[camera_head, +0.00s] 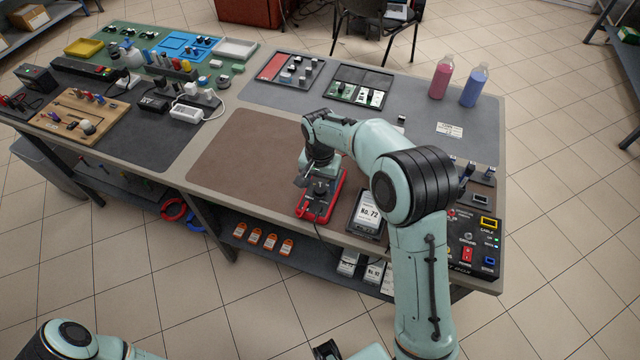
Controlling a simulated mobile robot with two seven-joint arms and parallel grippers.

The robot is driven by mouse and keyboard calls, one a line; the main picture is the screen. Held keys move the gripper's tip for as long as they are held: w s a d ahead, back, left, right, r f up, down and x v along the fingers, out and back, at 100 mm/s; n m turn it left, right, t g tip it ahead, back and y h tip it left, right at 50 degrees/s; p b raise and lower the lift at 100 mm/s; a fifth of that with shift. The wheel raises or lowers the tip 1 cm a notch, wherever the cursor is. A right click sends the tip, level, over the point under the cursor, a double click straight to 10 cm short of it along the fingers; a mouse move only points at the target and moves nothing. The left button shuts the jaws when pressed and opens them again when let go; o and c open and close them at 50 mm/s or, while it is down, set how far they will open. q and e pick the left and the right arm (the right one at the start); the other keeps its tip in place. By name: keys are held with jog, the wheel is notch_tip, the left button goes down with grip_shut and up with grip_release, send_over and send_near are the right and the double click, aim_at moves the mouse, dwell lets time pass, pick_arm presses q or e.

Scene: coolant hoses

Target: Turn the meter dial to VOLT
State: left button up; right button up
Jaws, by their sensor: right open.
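The red meter (316,208) lies on the brown mat near the table's front edge, with a dark face and a dark round dial on it. My right gripper (318,180) reaches down from above over the meter's far part, close to the dial, and is open. The gripper and wrist hide part of the meter's far end. I cannot make out the dial's markings or where it points, nor whether the fingers touch it. Part of my left arm shows at the bottom left edge, but its gripper is not in view.
A panel with switches and sockets (470,240) is at the front right corner. Two bottles, pink (441,79) and blue (474,88), stand at the back. The brown mat (245,155) is clear left of the meter.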

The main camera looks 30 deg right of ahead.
aim_at(320, 189)
pick_arm(q)
jog(key=shift+w+r+p, duration=0.55)
jog(key=shift+r+p, duration=0.1)
jog(key=shift+r, duration=0.2)
pick_arm(e)
notch_tip(320, 189, up, 12)
pick_arm(q)
jog(key=shift+s, duration=0.1)
